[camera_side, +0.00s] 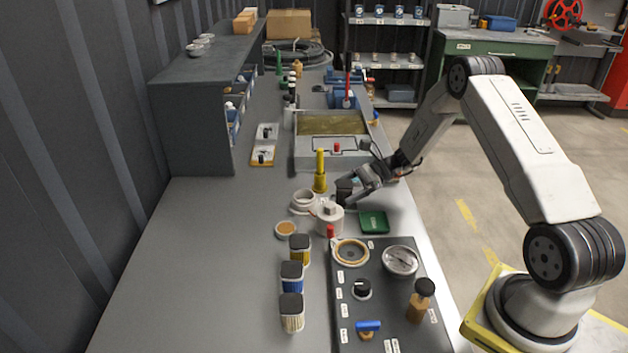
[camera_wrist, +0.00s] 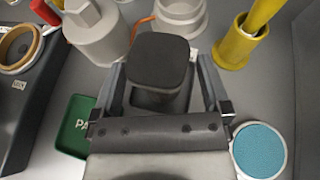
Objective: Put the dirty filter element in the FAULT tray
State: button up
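My gripper (camera_side: 352,187) is low over the bench, past the white housing. In the wrist view its fingers (camera_wrist: 160,85) stand on both sides of a dark block with a rounded square top, which looks like the dirty filter element (camera_wrist: 160,58). The fingers appear shut on its sides. It also shows as a small dark block at the gripper's tip in the side view (camera_side: 343,189). Whether it touches the bench is hard to tell. A green tray (camera_side: 374,222), lettered "PA…" in the wrist view (camera_wrist: 75,128), lies nearby. I see no tray marked FAULT.
The white hex-topped housing (camera_side: 329,217), a white ring-shaped cup (camera_wrist: 180,14) and a yellow holder (camera_side: 319,180) stand close by. A round teal-topped disc (camera_wrist: 260,150) is right of the gripper. Filters (camera_side: 292,312) and a dark panel (camera_side: 390,325) are in front.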

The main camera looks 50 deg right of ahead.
jog(key=shift+r, duration=0.15)
jog(key=v, duration=1.2)
dwell(0.6)
jog(key=s+a+r+n+g+h, duration=0.2)
jog(key=s+a+n+h, duration=0.4)
jog(key=a+n, duration=0.5)
jog(key=s+a+r+n+g+h, duration=0.2)
jog(key=s+a+n+h, duration=0.3)
jog(key=a+n, duration=0.7)
jog(key=s+a+r, duration=0.1)
jog(key=s, duration=0.1)
jog(key=shift+s+a+n+h, duration=0.25)
jog(key=shift+a+n+h, duration=0.05)
jog(key=shift+a+h, duration=0.1)
